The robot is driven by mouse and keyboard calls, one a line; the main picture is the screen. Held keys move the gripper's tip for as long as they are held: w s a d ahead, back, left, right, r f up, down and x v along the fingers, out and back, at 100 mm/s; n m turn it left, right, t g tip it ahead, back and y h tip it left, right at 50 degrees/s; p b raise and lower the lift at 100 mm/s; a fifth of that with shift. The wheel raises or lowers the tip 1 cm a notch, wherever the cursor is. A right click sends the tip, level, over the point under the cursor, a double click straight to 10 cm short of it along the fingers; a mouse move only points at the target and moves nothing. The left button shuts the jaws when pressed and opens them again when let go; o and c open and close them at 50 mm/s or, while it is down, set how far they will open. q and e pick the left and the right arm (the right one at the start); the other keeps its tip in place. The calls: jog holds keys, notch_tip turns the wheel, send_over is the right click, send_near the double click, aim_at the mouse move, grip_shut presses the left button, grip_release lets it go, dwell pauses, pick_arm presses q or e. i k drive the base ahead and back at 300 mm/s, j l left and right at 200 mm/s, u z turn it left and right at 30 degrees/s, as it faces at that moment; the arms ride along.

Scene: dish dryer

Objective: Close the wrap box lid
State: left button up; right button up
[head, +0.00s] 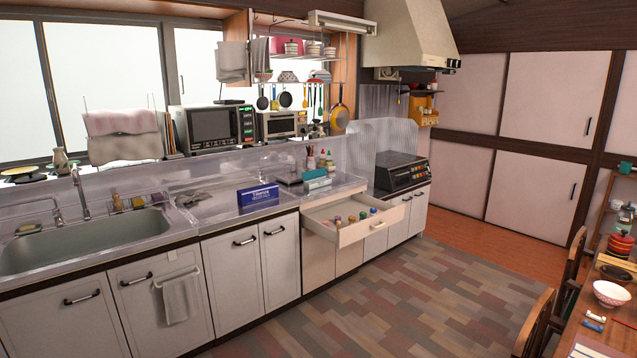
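A blue box with white lettering (258,196), which looks like the wrap box, lies on the counter right of the sink. It is small in the head view, and I cannot tell how its lid stands. A smaller teal box (316,179) sits further right on the counter, behind the open drawer. I cannot tell whether it is also a wrap box. Neither of my grippers is in view.
A drawer (352,233) with several small bottles sticks out below the counter (222,216). A wooden table (606,338) stands at lower right. The floor (440,290) between is clear.

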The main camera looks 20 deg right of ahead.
aim_at(315, 174)
jog(key=i+l+z, duration=0.1)
jog(key=i+z, duration=0.3)
jog(key=i, duration=0.7)
